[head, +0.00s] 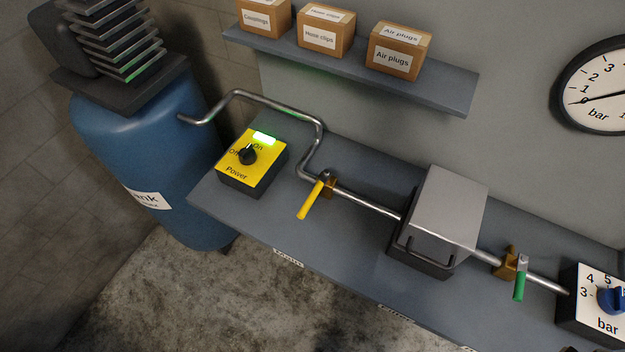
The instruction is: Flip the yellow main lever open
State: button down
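The yellow main lever (310,201) sits on a brass valve (328,183) on the metal pipe, above the middle-left of the bench. The lever points down and toward the front of the bench, across the pipe's line rather than along it. Nothing touches it. My gripper is not in the head view.
A grey bench (345,250) carries a yellow power box (252,160) with a lit green lamp, a grey filter box (440,215), a green-handled valve (520,278) and a regulator box (590,310). A blue tank (140,150) stands left. A shelf (350,66) with cartons hangs above. The gauge (600,90) needle points near 0.

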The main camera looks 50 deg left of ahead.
aim_at(323, 178)
jog(key=u, duration=2.1)
jog(key=i+j+u, duration=0.4)
jog(key=i+l, duration=0.05)
jog(key=l, duration=0.05)
